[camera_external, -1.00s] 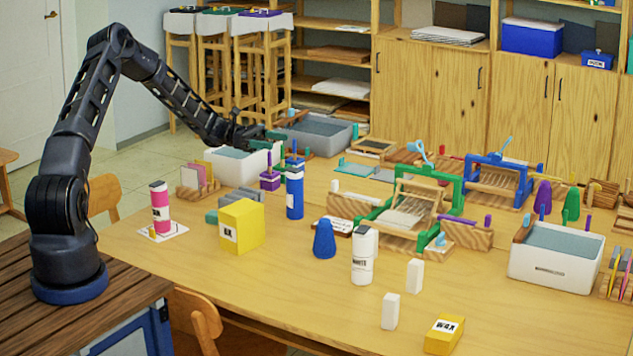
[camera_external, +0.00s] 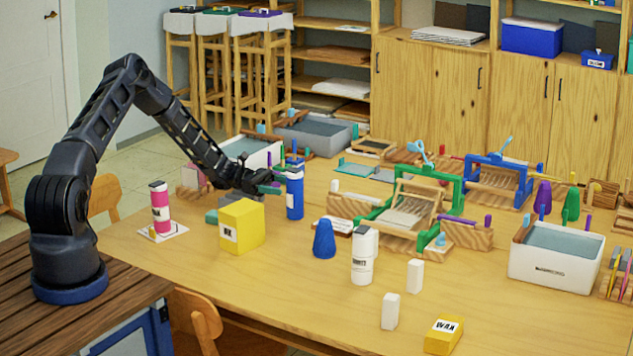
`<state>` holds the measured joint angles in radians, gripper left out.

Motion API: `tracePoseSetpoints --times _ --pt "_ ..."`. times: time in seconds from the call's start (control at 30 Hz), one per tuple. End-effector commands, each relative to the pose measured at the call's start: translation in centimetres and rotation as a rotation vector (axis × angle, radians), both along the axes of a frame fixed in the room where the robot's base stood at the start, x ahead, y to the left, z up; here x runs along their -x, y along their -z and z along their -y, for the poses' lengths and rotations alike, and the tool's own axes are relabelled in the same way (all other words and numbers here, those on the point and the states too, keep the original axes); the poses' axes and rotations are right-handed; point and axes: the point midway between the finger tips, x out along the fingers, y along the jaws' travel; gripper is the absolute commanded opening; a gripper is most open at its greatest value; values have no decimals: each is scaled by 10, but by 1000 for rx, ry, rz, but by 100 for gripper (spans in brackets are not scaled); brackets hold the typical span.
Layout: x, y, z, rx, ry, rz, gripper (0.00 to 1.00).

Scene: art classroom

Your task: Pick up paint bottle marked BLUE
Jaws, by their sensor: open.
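The blue paint bottle (camera_external: 294,198) stands upright on the wooden table, with a white label patch low on its side; the lettering is too small to read. My gripper (camera_external: 274,181) is open at the bottle's upper left side. Its green-tipped fingers reach to the bottle near its top; I cannot tell whether they touch it or lie around it. The small purple bottle behind is mostly hidden by my gripper.
A yellow box (camera_external: 241,226) stands just in front of my gripper. A pink bottle (camera_external: 161,208) stands on a white tile at the left. A white bottle (camera_external: 362,257) and a blue cone (camera_external: 324,240) stand to the right. A green-framed press (camera_external: 412,205) is farther right.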

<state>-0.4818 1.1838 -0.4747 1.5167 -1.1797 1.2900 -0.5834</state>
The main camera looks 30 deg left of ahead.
Motion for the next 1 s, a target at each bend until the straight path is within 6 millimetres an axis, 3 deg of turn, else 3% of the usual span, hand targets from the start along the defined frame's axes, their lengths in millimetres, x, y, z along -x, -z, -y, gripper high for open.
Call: tracePoseSetpoints --times 0.4,0.63,0.93,1.0 --pt "-6 -4 47 1 1 0 74" --pt "-6 -4 49 1 0 0 74" --pt "-6 -4 49 1 0 0 17" --pt "-6 -5 49 1 0 1 13"
